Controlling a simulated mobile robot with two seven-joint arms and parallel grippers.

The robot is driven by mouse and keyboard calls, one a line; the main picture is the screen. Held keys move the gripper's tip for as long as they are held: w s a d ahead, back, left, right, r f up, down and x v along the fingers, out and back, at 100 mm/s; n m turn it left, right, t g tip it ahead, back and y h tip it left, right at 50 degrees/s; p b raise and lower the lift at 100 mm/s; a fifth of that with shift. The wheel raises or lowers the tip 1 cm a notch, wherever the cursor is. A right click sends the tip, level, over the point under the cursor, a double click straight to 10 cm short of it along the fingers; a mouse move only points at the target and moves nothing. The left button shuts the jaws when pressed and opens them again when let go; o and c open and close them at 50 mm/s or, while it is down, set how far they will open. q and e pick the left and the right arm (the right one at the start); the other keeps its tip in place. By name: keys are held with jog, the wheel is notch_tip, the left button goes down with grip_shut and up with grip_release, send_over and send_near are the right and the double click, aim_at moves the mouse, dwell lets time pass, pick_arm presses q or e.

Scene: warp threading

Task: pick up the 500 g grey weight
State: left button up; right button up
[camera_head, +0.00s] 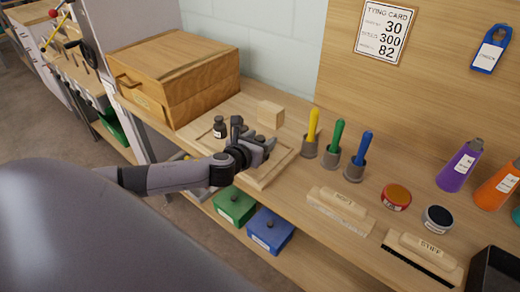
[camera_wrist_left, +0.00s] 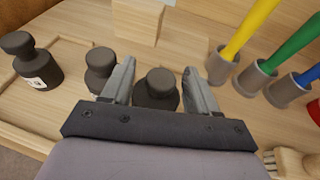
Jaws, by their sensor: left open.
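Several dark grey knobbed weights stand in a shallow wooden tray (camera_head: 262,181). One weight (camera_head: 219,127) shows left of my left gripper (camera_head: 262,150) in the head view; in the left wrist view this labelled weight (camera_wrist_left: 36,64) is at the far left. A second weight (camera_wrist_left: 101,68) stands just outside the left finger. A third weight (camera_wrist_left: 157,90) is between the open fingers of my left gripper (camera_wrist_left: 160,88), its lower part hidden by the gripper body. I cannot read which is 500 g. Contact with the fingers cannot be told. My right gripper is out of view.
A wooden block (camera_head: 271,114) stands behind the tray. A wooden chest (camera_head: 178,75) is at the left. Yellow (camera_head: 312,131), green (camera_head: 335,137) and blue (camera_head: 361,154) handled tools stand in cups at the right. Two brushes lie farther right, near round tins.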

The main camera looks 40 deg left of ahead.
pick_arm(q)
grip_shut()
jog(key=shift+r, duration=0.1)
